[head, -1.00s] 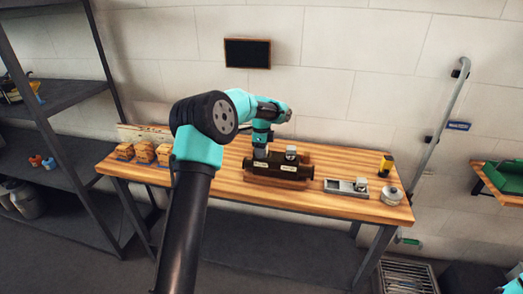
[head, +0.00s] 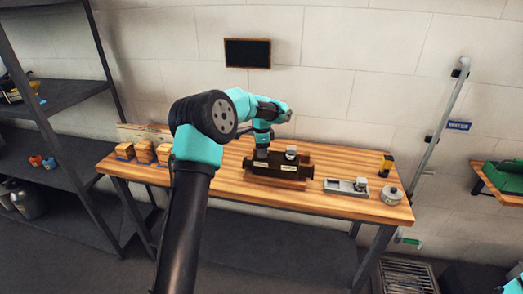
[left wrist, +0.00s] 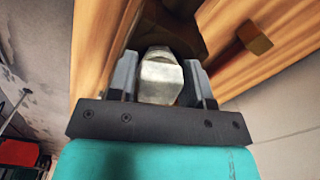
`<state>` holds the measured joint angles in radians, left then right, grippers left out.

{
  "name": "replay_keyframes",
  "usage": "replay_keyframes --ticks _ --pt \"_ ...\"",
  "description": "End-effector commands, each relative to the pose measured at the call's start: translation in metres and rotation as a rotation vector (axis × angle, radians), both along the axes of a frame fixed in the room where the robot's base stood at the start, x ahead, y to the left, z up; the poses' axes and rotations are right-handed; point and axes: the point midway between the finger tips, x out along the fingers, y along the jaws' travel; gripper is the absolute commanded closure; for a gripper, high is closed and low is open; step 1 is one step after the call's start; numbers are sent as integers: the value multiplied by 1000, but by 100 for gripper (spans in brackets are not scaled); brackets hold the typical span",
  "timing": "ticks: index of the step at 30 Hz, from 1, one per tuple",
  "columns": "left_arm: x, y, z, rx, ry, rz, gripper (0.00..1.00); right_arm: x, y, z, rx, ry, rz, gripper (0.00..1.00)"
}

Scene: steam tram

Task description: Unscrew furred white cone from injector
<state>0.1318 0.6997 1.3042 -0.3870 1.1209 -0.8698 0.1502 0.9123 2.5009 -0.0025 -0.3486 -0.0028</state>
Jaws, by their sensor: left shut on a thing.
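The dark injector body (head: 289,171) lies in a wooden cradle on the workbench, with a small label on its front. My left gripper (head: 261,157) is over its left end, pointing down. In the left wrist view my left gripper (left wrist: 163,88) is shut on a pale, faceted metal cone (left wrist: 161,76), one finger on each side. The cone's lower part and its seat on the injector are hidden or dark there. A second pale fitting (head: 291,151) stands upright on the injector, right of my gripper. My right gripper is not in view.
On the workbench (head: 233,188), a grey tray (head: 338,187) and a round grey-white container (head: 392,196) stand to the right, with a yellow and black item (head: 386,166) behind. Several wooden blocks (head: 144,151) stand at the left. The front strip of the bench is clear.

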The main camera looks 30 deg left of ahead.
Motion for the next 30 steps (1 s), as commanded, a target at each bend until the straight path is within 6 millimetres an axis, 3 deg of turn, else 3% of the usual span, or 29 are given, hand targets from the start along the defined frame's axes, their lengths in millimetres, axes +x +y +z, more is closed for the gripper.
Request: replay_keyframes --ticks 8,21,30 --pt "0 0 0 0 0 18 87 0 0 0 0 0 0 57" --pt "-1 -1 0 0 0 343 87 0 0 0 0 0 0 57" --pt "-1 -1 0 0 0 352 87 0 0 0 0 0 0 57"
